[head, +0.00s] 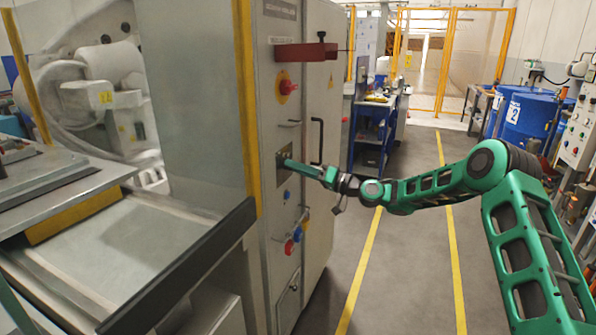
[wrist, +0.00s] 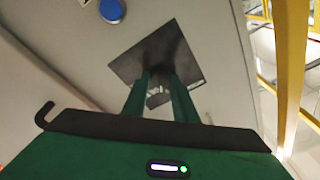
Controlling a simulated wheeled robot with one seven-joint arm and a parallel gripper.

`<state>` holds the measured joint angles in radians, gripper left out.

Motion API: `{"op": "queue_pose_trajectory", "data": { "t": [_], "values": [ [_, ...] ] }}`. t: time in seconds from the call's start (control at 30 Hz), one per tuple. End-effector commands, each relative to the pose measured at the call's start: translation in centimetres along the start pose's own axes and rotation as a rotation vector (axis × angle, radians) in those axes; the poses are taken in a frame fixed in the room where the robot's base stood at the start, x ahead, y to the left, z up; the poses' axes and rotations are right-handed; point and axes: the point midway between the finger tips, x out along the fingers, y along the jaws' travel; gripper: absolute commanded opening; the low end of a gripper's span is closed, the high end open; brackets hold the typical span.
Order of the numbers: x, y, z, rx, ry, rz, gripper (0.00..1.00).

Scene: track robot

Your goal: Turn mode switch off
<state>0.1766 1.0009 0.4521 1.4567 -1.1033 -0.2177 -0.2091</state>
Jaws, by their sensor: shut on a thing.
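The mode switch sits on a dark square plate (head: 287,149) on the side panel of the grey machine cabinet (head: 267,110). In the wrist view the plate (wrist: 151,52) looks tilted like a diamond. My green gripper (head: 284,162) reaches the plate from the right. In the wrist view its two fingers (wrist: 160,82) end at the plate, shut on the switch. The switch is mostly hidden between and behind the fingertips, so its angle cannot be told.
Above the plate are a red-and-yellow emergency button (head: 287,87) and a red bar (head: 306,52). A black handle (head: 317,140) stands just right of the plate. Below are a blue button (head: 287,195) and red and blue knobs (head: 290,246). The aisle floor (head: 408,262) is clear.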

Motion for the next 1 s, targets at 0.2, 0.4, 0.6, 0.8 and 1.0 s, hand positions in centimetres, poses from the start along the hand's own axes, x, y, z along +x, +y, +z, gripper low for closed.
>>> {"op": "queue_pose_trajectory", "data": {
  "t": [0.2,0.4,0.6,0.8,1.0],
  "values": [
    [0.21,0.12,0.49,-0.188,-0.019,-0.028,0.03],
    [0.18,0.22,0.5,-0.333,-0.029,-0.048,0.03],
    [0.14,0.3,0.53,-0.432,-0.036,-0.062,0.03],
    [0.12,0.35,0.54,-0.484,-0.04,-0.07,0.03],
    [0.1,0.38,0.54,-0.502,-0.041,-0.071,0.03]
  ]
}}
